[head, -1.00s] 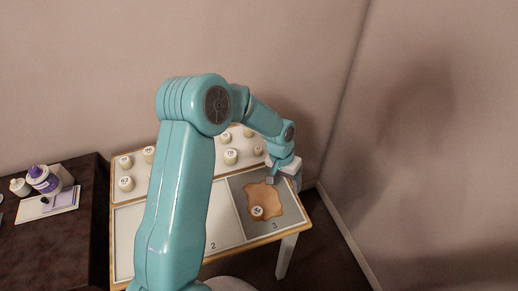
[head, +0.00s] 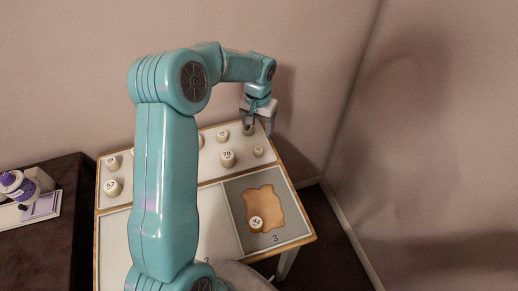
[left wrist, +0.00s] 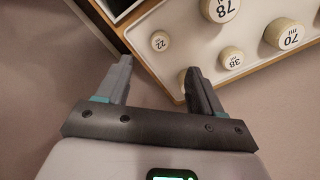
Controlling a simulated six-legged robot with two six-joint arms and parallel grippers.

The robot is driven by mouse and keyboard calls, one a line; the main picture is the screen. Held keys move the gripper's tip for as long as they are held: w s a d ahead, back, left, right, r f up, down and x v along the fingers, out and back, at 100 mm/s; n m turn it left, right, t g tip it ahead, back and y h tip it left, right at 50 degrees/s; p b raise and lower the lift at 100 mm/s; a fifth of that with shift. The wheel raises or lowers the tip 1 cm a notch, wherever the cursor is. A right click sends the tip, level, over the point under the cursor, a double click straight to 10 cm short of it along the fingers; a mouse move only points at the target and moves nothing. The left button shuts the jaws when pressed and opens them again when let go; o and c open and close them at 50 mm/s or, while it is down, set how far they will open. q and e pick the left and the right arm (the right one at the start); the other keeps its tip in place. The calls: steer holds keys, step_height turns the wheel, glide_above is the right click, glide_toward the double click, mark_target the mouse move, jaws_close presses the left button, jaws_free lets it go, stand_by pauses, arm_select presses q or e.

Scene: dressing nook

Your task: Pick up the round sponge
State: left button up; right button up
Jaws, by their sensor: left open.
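I cannot make out a round sponge in either view. My left gripper (head: 258,122) is open and empty at the back right of the light table, near a small pale round piece (head: 249,130). In the left wrist view the open fingers (left wrist: 157,78) hang over the table's edge. One finger partly hides a round piece, and a small piece marked 22 (left wrist: 160,40) lies beyond them, outside the jaws. My right gripper is not in view.
Several numbered round pieces, such as 78 (head: 227,158), stand on the table's back strip. A tan ragged-edged patch (head: 265,201) in section 3 bears another round piece (head: 256,223). A dark table (head: 50,243) at left holds a purple-and-white container (head: 15,184). Walls stand behind and right.

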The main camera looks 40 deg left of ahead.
arm_select(q)
glide_above(259, 150)
steer(key=f, duration=0.5)
steer(key=shift+s, duration=0.2)
steer(key=f+p, duration=0.1)
steer(key=f, duration=0.1)
steer(key=f+p, duration=0.1)
steer(key=f, duration=0.1)
steer(key=shift+w+a+f, duration=0.1)
steer(key=shift+w+f, duration=0.1)
steer(key=shift+f, duration=0.5)
steer(key=shift+c, duration=0.9)
steer(key=c, duration=0.9)
